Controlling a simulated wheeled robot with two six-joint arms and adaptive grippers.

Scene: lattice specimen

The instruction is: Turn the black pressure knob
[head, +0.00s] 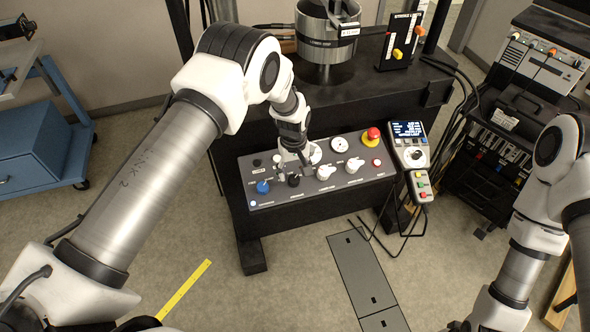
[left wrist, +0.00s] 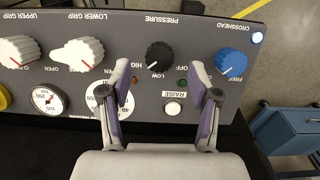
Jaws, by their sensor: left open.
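The black pressure knob (left wrist: 159,56) sits on the grey control panel (left wrist: 215,20), under the PRESSURE label, with HIGH, LOW and OFF marks around it. It also shows in the head view (head: 294,180), just below my left gripper (head: 301,160). In the left wrist view my left gripper (left wrist: 160,70) is open and empty. Its two fingertips are apart, one to each side of the knob in the picture, with visible gaps. I cannot tell the exact height of the fingertips above the panel. My right arm shows at the right of the head view, but its gripper does not.
The blue knob (left wrist: 231,62) is right of the left gripper in the wrist view. White knobs (left wrist: 77,54) and gauges (left wrist: 47,99) lie left. A white RAISE button (left wrist: 173,108) is between the fingers. A red emergency button (head: 373,134) stands at the panel's right.

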